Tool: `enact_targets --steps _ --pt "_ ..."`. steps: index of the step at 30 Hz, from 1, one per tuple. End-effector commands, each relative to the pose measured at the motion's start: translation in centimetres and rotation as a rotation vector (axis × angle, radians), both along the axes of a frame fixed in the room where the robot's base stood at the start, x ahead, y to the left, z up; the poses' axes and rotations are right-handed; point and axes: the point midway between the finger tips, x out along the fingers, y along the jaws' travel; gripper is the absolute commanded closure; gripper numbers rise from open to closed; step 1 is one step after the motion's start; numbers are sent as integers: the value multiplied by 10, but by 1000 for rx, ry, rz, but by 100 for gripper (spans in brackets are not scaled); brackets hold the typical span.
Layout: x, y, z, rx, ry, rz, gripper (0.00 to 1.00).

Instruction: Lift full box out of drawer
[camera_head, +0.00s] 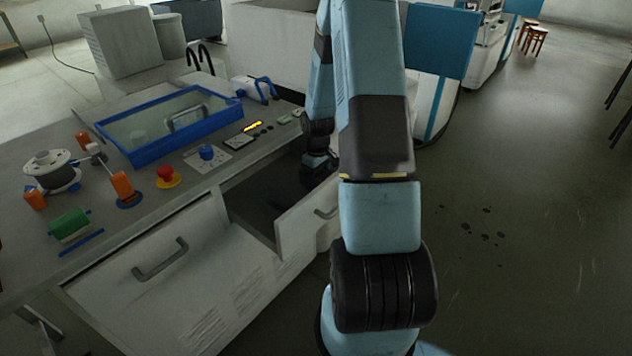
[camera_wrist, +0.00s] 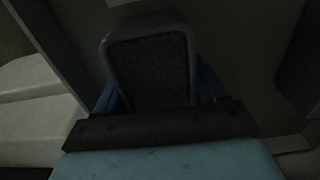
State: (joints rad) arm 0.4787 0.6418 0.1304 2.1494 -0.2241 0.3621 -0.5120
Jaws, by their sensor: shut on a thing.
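The drawer (camera_head: 307,222) stands open in the front of the machine in the head view, with a pale front and a metal handle. My arm reaches down into it, and my gripper (camera_wrist: 155,88) is low at the drawer's far end. In the wrist view, the box (camera_wrist: 106,52) has a grey rounded rim and is filled with dark, grainy stuff. My blue fingers lie on either side of the box and are shut on it. The box's underside is hidden, so I cannot tell whether it touches the drawer floor. I cannot make out the box in the head view.
The worktop above the drawer carries a blue-framed tank (camera_head: 150,152), a red stop button (camera_head: 167,177), a spool (camera_head: 50,172) and orange-handled parts. A closed drawer or door with a handle (camera_head: 160,260) is at front left. The floor (camera_head: 530,200) at right is clear.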

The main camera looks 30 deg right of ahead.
Motion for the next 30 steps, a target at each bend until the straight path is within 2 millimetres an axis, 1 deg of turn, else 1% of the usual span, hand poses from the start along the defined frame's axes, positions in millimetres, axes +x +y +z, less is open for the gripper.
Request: enact_targets --steps 1,2,9,16,20,23,30 --pt "0 0 0 0 0 0 52" --pt "0 0 0 0 0 0 55" --pt "0 0 0 0 0 0 78" --pt "0 0 1 -1 -1 0 79" --pt "1 0 8 -1 -3 0 79" --pt "1 0 20 -1 -4 0 79" --pt "1 -1 61 -1 -5 -1 79"
